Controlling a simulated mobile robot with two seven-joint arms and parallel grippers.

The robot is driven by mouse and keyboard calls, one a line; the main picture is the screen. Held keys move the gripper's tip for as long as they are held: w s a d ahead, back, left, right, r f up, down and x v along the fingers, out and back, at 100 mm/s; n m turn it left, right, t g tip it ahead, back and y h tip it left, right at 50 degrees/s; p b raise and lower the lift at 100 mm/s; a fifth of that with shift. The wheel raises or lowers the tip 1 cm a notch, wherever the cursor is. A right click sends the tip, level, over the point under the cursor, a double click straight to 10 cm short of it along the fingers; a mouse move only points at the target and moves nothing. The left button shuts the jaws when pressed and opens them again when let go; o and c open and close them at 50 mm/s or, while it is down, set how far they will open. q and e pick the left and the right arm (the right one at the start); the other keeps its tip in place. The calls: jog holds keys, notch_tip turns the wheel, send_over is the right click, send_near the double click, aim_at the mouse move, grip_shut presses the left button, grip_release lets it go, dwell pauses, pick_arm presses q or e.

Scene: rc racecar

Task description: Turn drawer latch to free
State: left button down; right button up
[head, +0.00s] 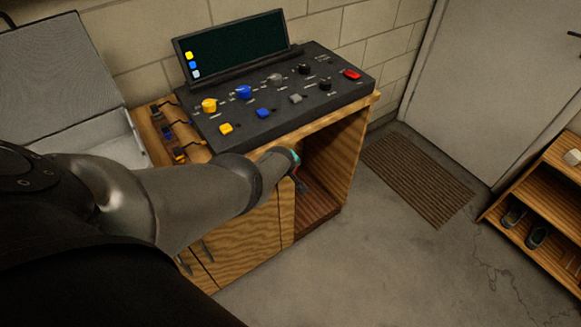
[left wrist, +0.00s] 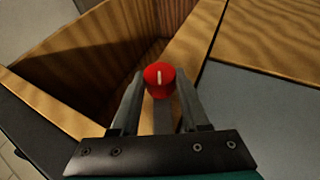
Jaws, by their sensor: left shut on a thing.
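The latch is a round red knob (left wrist: 158,82) with a white line on its face. In the left wrist view the line runs nearly up and down. My left gripper (left wrist: 160,90) has one finger on each side of the knob and is shut on it. In the head view the left gripper (head: 300,184) is at the front of the wooden cabinet (head: 262,228), beside its open compartment. My arm hides the knob there. My right gripper is not in view.
A black control console (head: 275,95) with a screen (head: 235,48), coloured knobs and buttons stands on the cabinet. Cabinet door handles (head: 207,250) show below my arm. A brown mat (head: 418,180) and a wooden shoe shelf (head: 545,215) are at right. The floor in front is clear.

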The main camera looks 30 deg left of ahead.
pick_arm(q)
jog(key=shift+w+f+g+y+b, duration=0.15)
jog(key=shift+g+y+b, duration=0.25)
jog(key=shift+g+b, duration=0.7)
jog(key=b, duration=0.2)
jog(key=m+g+b, duration=0.1)
jog(key=b, duration=0.1)
jog(key=shift+w+d+g+y, duration=0.15)
jog(key=shift+g+y, duration=0.15)
jog(key=shift+r+g+y+b, duration=0.25)
jog(key=shift+g+b, duration=0.35)
jog(key=shift+b, duration=0.6)
jog(key=shift+c, duration=2)
grip_release()
jog(key=shift+r, duration=0.1)
